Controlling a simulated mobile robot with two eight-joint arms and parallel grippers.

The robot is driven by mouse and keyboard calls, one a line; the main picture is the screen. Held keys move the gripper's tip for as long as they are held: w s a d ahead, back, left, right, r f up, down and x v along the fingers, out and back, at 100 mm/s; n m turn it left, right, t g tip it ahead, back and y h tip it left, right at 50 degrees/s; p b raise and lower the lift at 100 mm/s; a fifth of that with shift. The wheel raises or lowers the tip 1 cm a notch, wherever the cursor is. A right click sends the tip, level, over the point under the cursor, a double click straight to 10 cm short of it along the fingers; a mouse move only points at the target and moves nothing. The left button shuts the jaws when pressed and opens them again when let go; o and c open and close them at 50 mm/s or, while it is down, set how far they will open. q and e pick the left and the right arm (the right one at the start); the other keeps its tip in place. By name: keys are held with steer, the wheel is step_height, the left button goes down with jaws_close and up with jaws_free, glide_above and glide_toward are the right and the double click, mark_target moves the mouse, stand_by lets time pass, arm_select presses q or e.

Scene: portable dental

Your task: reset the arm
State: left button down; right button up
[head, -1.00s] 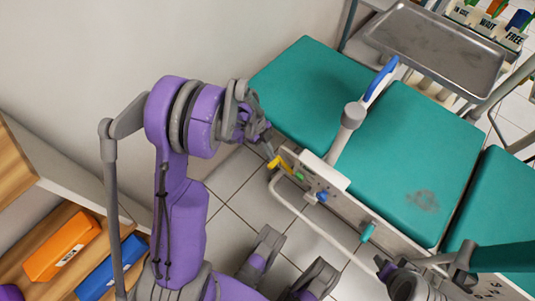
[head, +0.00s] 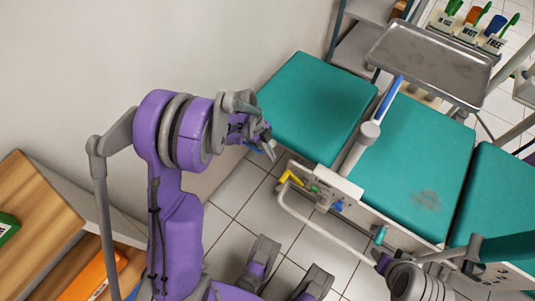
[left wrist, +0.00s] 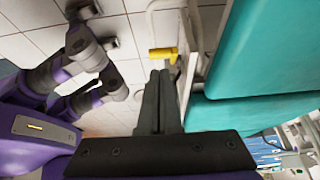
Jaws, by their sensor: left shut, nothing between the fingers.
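My left arm comes in from the left in the head view, and its gripper (head: 268,150) is shut and empty. It hangs beside the near side of the teal dental chair (head: 415,140), just above and left of a yellow lever (head: 291,178) on the chair's side panel. In the left wrist view the shut fingers (left wrist: 160,74) point at the yellow lever (left wrist: 163,53), which lies just past the tips. I cannot tell the exact gap. My right gripper is not in view.
A white rail (head: 315,228) curves out below the side panel. A metal tray (head: 432,58) stands beyond the chair. A wooden shelf (head: 38,205) with an orange box (head: 95,275) is at the lower left.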

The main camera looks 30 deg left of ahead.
arm_select(q)
steer(key=shift+d, duration=0.1)
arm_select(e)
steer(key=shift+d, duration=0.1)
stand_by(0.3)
arm_select(q)
steer(key=s+d+r+n+t+y, duration=0.3)
steer(key=s+r+n, duration=0.4)
steer(key=s+n, duration=0.15)
steer(key=s+d+r+n+t+y, duration=0.25)
steer(key=s+r+n, duration=0.35)
steer(key=s+n, duration=0.3)
steer(key=w+r+n+p, duration=0.1)
steer(key=w+r+p, duration=0.2)
steer(key=r+p, duration=1.3)
step_height(320, 180, up, 3)
steer(key=shift+r+p, duration=0.1)
steer(key=shift+p, duration=0.3)
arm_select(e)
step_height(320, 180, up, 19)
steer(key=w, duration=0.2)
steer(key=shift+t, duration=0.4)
